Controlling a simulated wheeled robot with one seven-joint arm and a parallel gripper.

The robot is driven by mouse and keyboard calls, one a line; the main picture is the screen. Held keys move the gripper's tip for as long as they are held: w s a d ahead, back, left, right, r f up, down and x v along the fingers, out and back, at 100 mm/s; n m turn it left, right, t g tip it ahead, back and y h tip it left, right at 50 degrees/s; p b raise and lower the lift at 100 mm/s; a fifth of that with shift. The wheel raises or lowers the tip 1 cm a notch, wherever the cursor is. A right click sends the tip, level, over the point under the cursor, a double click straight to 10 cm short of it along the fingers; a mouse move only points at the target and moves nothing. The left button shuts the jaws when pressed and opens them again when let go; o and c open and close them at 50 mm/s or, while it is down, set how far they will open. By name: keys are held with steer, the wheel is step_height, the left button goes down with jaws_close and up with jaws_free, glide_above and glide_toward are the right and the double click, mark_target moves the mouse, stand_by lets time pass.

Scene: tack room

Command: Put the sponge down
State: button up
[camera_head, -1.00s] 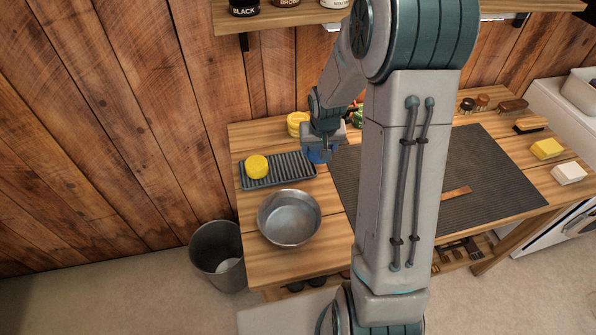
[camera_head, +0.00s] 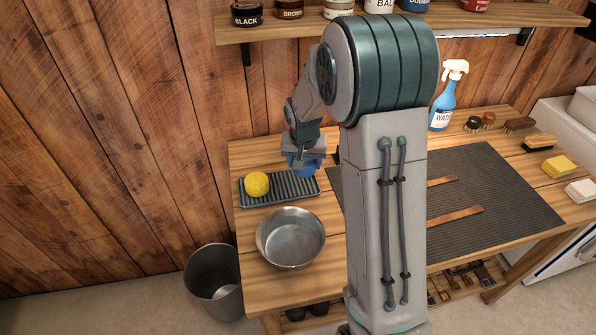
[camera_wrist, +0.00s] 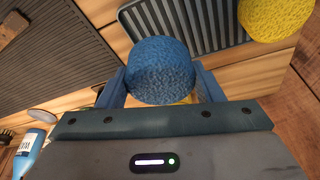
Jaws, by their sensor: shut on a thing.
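My gripper (camera_head: 303,160) is shut on a blue round sponge (camera_wrist: 160,70). The sponge also shows under the gripper in the head view (camera_head: 304,163). The gripper holds it over or near the right end of a dark ribbed tray (camera_head: 291,186); I cannot tell the exact height. A yellow round sponge (camera_head: 256,184) sits on the left part of this tray, and it shows at the upper right of the wrist view (camera_wrist: 272,14). The ribbed tray also shows at the top of the wrist view (camera_wrist: 185,22).
A metal bowl (camera_head: 290,238) stands in front of the tray. A dark ribbed mat (camera_head: 500,190) with leather strips covers the table's middle. A blue spray bottle (camera_head: 443,105) stands behind it. A bin (camera_head: 213,283) is on the floor at left. A shelf (camera_head: 290,32) with jars hangs above.

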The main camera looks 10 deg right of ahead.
mark_target(298, 182)
steer(key=shift+w+a+f, duration=0.35)
steer(key=shift+a+f, duration=0.15)
steer(key=shift+a, duration=0.25)
steer(key=shift+f+p, duration=0.45)
steer(key=shift+f, duration=1.55)
steer(key=shift+f, duration=0.1)
steer(key=shift+f, duration=0.15)
steer(key=o, duration=0.9)
steer(key=shift+o, duration=0.2)
steer(key=shift+r, duration=0.2)
